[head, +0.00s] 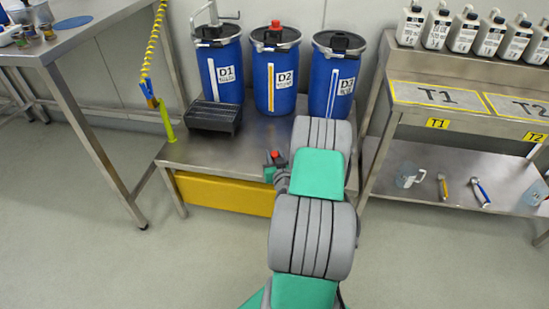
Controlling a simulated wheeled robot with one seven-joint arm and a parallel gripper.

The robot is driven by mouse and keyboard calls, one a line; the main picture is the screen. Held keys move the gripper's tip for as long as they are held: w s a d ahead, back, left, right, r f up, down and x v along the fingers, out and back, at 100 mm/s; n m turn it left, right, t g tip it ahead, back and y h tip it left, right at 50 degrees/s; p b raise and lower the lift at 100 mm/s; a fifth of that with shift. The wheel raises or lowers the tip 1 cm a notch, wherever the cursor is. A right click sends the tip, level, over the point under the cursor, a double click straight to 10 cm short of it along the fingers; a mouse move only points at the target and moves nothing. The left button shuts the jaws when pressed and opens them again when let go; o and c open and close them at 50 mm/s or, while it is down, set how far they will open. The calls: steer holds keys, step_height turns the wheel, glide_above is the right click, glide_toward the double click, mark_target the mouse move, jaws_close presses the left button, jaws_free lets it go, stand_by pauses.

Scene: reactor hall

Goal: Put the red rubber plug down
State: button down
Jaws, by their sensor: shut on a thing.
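A small red piece (276,153), which looks like the red rubber plug, shows at the dark fingers of my gripper (273,160). My gripper is shut on it, in front of the low steel bench (185,152) or over its right part; I cannot tell the exact height. My arm hides most of the gripper. Three blue drums stand at the back of the bench: D1 (222,75), D2 (275,85) and a third (335,80) with a tilted label. Another red cap or plug (276,24) sits on top of D2.
A black tray (213,117) lies on the bench before D1, with bare bench right of it. A yellow panel (225,194) is below. A steel table (75,35) stands left. At right, a shelf unit (440,120) has T1 and T2 areas and several bottles.

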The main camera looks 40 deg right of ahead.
steer(key=shift+f, duration=0.2)
steer(key=c, duration=1.1)
jaws_free()
steer(key=shift+s+r, duration=0.15)
steer(key=shift+r, duration=0.15)
steer(key=v, duration=1.2)
steer(key=w+a+r+n+y, duration=0.2)
steer(key=w+a+n+y, duration=0.3)
steer(key=w+a+y, duration=0.45)
steer(key=s+a+r+n+g+y, duration=0.1)
steer(key=a+n+g, duration=0.1)
steer(key=a, duration=0.5)
steer(key=s+a+n+g, duration=0.2)
steer(key=a+g, duration=0.1)
steer(key=a, duration=0.5)
steer(key=s+a+r+m+g, duration=0.1)
steer(key=s+a+r+g, duration=0.1)
steer(key=s, duration=0.3)
steer(key=s+a+r+m+g+h, duration=0.1)
steer(key=s+a+r+g, duration=0.1)
steer(key=s, duration=0.3)
steer(key=s+a+r+m+g+h, duration=0.1)
steer(key=s+a+r+g, duration=0.1)
steer(key=s, duration=0.3)
steer(key=shift+s+r+g+h, duration=0.25)
steer(key=shift+s+r+g, duration=0.05)
steer(key=shift+r, duration=0.5)
